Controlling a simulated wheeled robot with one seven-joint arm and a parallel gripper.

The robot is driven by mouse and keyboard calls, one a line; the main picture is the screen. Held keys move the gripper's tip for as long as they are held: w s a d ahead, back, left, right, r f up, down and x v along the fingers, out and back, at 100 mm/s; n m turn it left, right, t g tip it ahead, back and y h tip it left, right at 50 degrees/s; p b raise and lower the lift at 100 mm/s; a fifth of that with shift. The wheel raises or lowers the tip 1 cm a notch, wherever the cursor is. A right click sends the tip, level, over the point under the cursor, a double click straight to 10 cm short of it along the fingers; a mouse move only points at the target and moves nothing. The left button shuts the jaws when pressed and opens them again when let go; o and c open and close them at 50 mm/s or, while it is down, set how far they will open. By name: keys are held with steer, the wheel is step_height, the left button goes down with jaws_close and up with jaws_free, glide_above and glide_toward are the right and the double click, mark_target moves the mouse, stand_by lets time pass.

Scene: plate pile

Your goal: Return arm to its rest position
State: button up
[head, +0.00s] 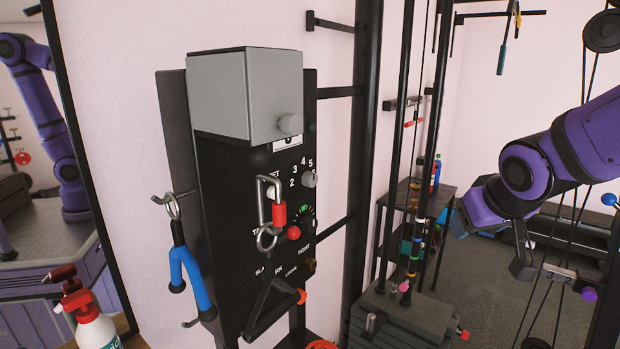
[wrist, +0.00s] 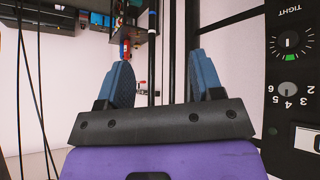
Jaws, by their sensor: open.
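My gripper (wrist: 164,76) shows in the wrist view with its two blue-padded fingers spread apart. It is open, and nothing is between the fingers. In the head view my purple arm comes in from the right edge, in front of the gym rack, with its lower links bent down and left. The fingers are hard to make out there. My arm is well to the right of the black control panel (head: 233,235), with a visible space between them.
A grey box (head: 245,95) tops the panel. A blue-handled strap (head: 188,270) hangs left; a carabiner (head: 270,205) hangs in front. A weight stack (head: 400,318) and cables stand near my arm. A spray bottle (head: 95,328) is lower left, by a mirror. Some grey floor shows right.

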steer(key=s+d+r+g, duration=0.1)
steer(key=s+r, duration=0.2)
steer(key=s, duration=0.5)
steer(key=s+d+r+m+g, duration=0.1)
steer(key=s+r, duration=0.2)
steer(key=s, duration=0.6)
steer(key=shift+y, duration=0.3)
